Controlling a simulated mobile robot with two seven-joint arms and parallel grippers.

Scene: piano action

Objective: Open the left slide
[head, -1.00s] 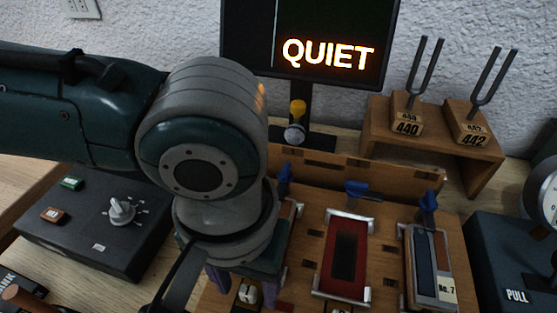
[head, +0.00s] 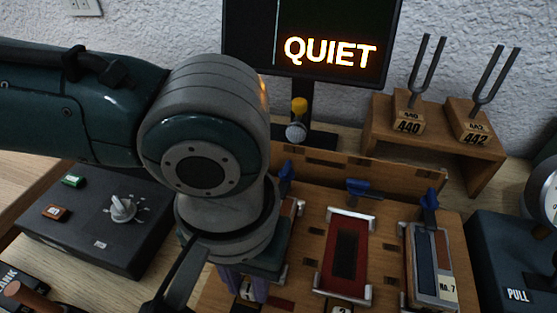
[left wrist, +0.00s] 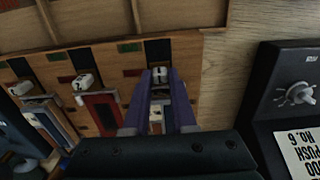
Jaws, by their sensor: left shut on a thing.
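The left slide's small pale knob (head: 247,290) shows between the purple fingers of my left gripper (head: 245,286) in the head view. In the left wrist view, the fingers (left wrist: 160,98) are shut on this knob (left wrist: 160,75), one on each side. My wrist covers most of the left slide in the head view. My right gripper is not in view.
The wooden board (head: 303,235) also carries a red slide (head: 345,245) in the middle and a No. 7 slide (head: 430,262) at the right. Blue clips (head: 358,189) stand behind them. A dark dial box (head: 90,220) lies left, and a PULL box (head: 505,265) right.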

